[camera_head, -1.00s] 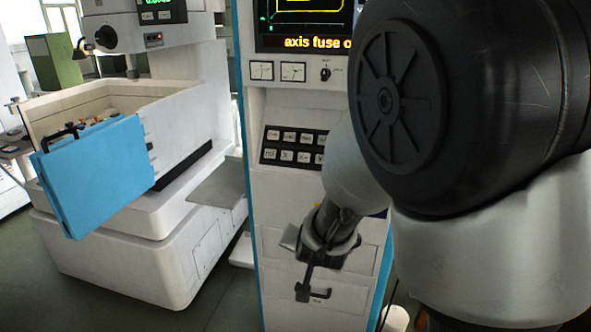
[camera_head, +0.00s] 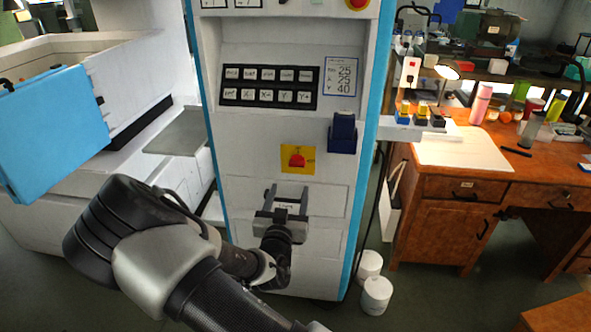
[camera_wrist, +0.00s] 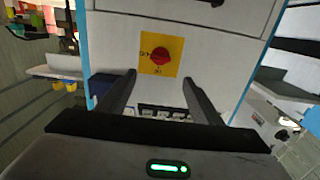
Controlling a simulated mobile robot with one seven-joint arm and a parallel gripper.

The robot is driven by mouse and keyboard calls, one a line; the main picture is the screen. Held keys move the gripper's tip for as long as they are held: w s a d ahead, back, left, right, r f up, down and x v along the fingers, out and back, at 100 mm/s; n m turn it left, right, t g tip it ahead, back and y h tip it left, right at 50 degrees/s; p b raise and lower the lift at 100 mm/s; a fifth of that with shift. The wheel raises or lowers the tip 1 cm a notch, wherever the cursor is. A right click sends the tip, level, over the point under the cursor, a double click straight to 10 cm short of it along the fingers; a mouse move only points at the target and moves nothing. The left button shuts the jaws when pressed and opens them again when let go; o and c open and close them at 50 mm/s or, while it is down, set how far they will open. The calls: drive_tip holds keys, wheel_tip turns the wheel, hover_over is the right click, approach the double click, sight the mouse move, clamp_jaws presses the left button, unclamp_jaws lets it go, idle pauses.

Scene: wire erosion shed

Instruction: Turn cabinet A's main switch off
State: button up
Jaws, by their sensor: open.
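The main switch is a red rotary knob (camera_head: 297,159) on a yellow plate (camera_head: 285,166), low on the front of the white cabinet (camera_head: 250,130) with blue edges. In the wrist view the red knob (camera_wrist: 158,56) sits on its yellow plate (camera_wrist: 146,65), above and between my fingertips. My gripper (camera_head: 286,196) is open and empty, in front of the cabinet just below the switch, apart from the knob. The two fingers also show in the wrist view (camera_wrist: 160,78). The cabinet's letter does not show.
A black keypad (camera_head: 269,105) sits above the switch and a dark blue holder (camera_head: 343,135) to its right. An open machine with a blue door (camera_head: 45,125) stands left. A wooden desk (camera_head: 440,186) and white rolls (camera_head: 376,296) are right.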

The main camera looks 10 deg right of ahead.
sight(296, 165)
drive_tip(key=x, duration=1.2)
drive_tip(key=shift+w+d+f, duration=0.1)
drive_tip(key=shift+w, duration=0.2)
drive_tip(key=c, duration=1.1)
drive_tip(key=shift+o, duration=0.2)
